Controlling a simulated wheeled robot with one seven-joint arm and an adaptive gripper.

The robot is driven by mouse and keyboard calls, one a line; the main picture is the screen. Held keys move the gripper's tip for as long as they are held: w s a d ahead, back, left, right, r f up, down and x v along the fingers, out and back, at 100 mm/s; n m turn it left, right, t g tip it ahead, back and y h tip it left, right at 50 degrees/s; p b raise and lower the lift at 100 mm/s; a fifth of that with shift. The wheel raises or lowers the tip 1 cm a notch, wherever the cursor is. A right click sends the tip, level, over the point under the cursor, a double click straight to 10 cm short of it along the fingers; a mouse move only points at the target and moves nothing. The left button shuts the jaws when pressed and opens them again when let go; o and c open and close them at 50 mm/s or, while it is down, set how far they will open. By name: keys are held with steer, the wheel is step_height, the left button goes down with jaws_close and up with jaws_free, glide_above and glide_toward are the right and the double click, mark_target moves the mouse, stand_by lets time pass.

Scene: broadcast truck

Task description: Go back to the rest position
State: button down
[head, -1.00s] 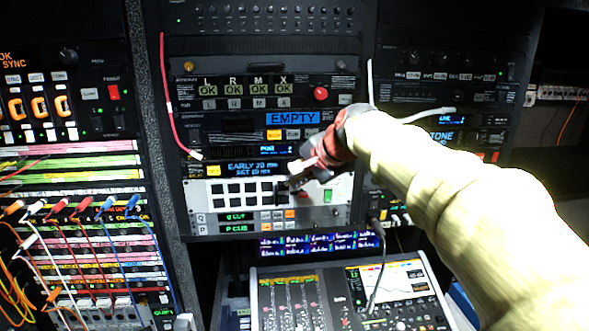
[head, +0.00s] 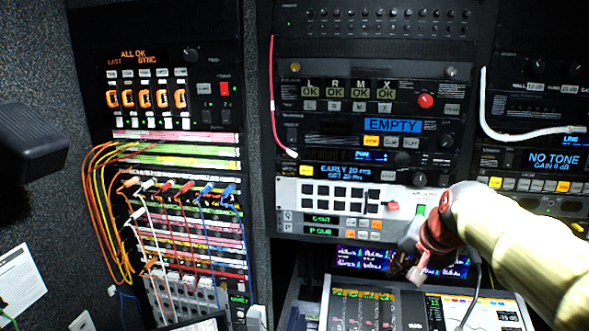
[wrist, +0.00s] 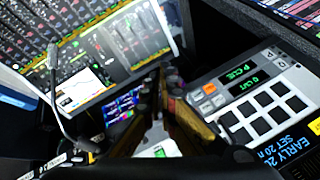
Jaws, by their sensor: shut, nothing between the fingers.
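My gripper (head: 421,268) is at the lower right of the head view, at the end of my cream-sleeved arm. It is in front of the lower edge of the white key panel (head: 291,212) and above the mixing console. In the wrist view the dark fingers of my gripper (wrist: 160,85) are together with nothing between them. The white key panel also shows at the right of the wrist view (wrist: 205,88), with its black keys and green displays. My gripper appears apart from the panel and holds nothing.
The mixing console (head: 345,285) stands below my gripper. A patch bay (head: 185,215) with coloured cables is at left. A rack unit reads EMPTY (head: 392,125). A white cable (head: 520,134) loops at right. A dark object (head: 30,145) juts in at far left.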

steer(key=s+a+f+n+b, duration=0.2)
steer(key=s+f+b, duration=0.8)
steer(key=f, duration=0.6)
steer(key=s+a+f+n+g+h+b, duration=0.1)
steer(key=s+f+n+b, duration=0.3)
steer(key=s+f+b, duration=0.6)
steer(key=s+a+f, duration=0.1)
steer(key=s+f, duration=0.4)
steer(key=f, duration=0.1)
steer(key=shift+n+b, duration=0.3)
steer(key=shift+b, duration=0.1)
steer(key=shift+a, duration=0.1)
